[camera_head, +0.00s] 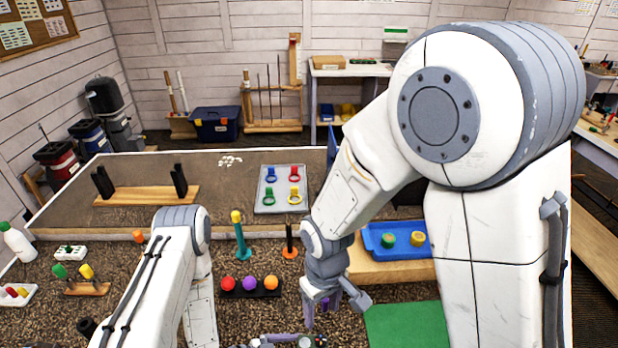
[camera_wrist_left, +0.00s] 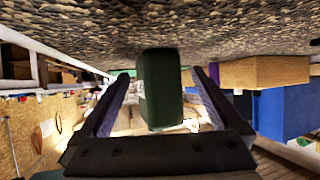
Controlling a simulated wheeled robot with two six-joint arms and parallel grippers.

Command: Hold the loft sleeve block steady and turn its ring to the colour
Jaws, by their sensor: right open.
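A dark green block (camera_wrist_left: 160,88) stands between or just beyond the fingers of my left gripper (camera_wrist_left: 161,76) in the left wrist view. A gap shows on each side of it, and the fingers are apart. I see no coloured ring on it. In the head view, purplish finger parts (camera_head: 290,338) and small coloured bits (camera_head: 320,341) show at the bottom edge, mostly cut off; I cannot tell whether they belong to the sleeve block. My right gripper (camera_head: 335,308) is open and points down above the speckled bench, with no object clearly held.
A black rack with red and orange balls (camera_head: 250,284) lies left of my right gripper. A green mat (camera_head: 405,325) lies to its right. A blue tray (camera_head: 372,240) sits behind. A teal post (camera_head: 241,240), an orange-based post (camera_head: 290,245) and a grey tray (camera_head: 261,188) stand farther back.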

